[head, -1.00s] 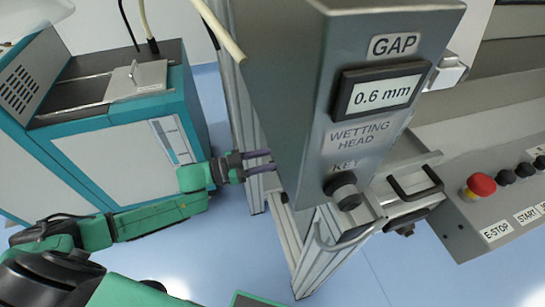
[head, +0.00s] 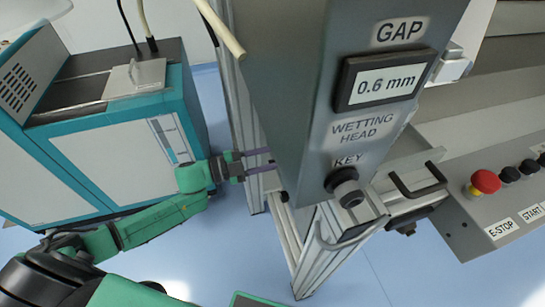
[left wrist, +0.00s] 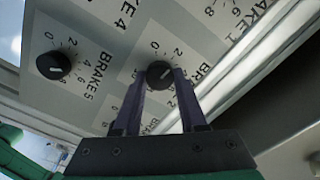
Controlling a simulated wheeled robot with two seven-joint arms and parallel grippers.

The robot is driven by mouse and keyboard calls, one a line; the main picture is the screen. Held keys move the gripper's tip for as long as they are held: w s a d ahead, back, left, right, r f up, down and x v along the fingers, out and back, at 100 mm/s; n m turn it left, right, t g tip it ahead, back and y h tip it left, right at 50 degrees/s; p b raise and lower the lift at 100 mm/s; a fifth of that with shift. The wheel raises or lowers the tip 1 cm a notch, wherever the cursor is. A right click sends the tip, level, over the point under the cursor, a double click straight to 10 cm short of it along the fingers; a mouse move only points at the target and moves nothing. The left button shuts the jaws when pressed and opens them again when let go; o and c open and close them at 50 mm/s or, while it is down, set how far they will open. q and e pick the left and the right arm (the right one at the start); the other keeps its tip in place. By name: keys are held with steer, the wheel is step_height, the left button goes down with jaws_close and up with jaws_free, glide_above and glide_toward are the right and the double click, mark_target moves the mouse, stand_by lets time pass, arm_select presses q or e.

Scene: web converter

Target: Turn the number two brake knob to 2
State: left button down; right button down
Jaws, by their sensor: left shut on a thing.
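In the left wrist view, my left gripper (left wrist: 160,85) is shut on a round black knob (left wrist: 158,70) with a pale pointer line, set on a light grey panel (left wrist: 105,45). The pointer slants to the upper right, roughly towards a 2 on the scale. The label beside this knob is partly hidden by the right finger, so I cannot read its number. In the head view, my left gripper (head: 262,160) reaches behind a grey control box, which hides its fingertips and the knob. My right gripper is not in view.
Another black knob (left wrist: 53,66), labelled BRAKE 5, sits to the left on the panel. In the head view, the grey control box (head: 280,70) has a 0.6 mm display and a key knob (head: 345,187). A teal-and-white cabinet (head: 110,150) stands left; a red E-stop (head: 485,182) is right.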

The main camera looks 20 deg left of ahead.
arm_select(q)
steer(key=shift+m, duration=0.4)
steer(key=shift+c, duration=2.3)
jaws_free()
steer(key=p+v, duration=0.1)
steer(key=v, duration=1.3)
steer(key=shift+s+a, duration=0.15)
steer(key=shift+a, duration=0.15)
